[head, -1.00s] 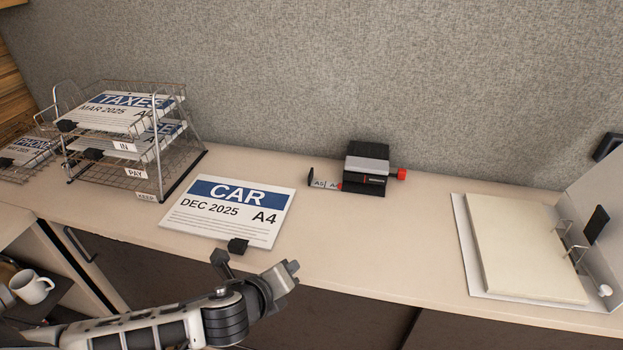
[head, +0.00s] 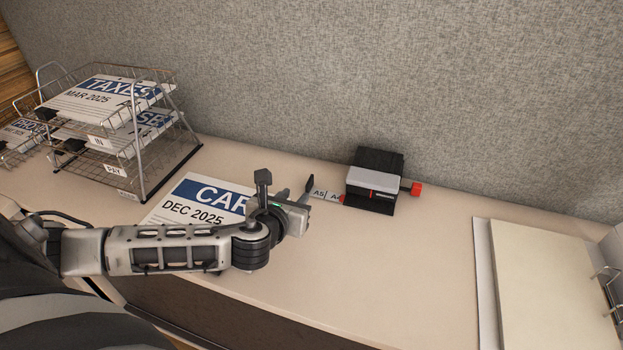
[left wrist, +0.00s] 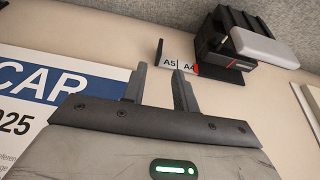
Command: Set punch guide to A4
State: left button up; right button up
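The hole punch (head: 376,178) is black with a grey lever and stands at the back of the counter; the left wrist view also shows it (left wrist: 262,47). Its pale guide (head: 325,194) sticks out to the left, with A5 and A4 marks (left wrist: 178,65) and a dark upright end stop (head: 310,186). The A4 mark is beside the red pointer (left wrist: 196,70) at the punch body. My left gripper (left wrist: 159,72) is open and empty, its fingertips just short of the end stop, which appears between them; contact is not visible. My right gripper is out of view.
A CAR paper (head: 186,197) marked DEC 2025 lies under my left arm. A wire tray rack (head: 145,177) with papers stands at the left. An open binder (head: 545,275) lies at the right. The counter in front of the punch is clear.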

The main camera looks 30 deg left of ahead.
aim_at(308, 182)
pick_arm(q)
jog(key=b+x, duration=0.1)
jog(key=x, duration=1.1)
jog(key=shift+f, duration=0.1)
jog(key=shift+c, duration=0.3)
grip_shut()
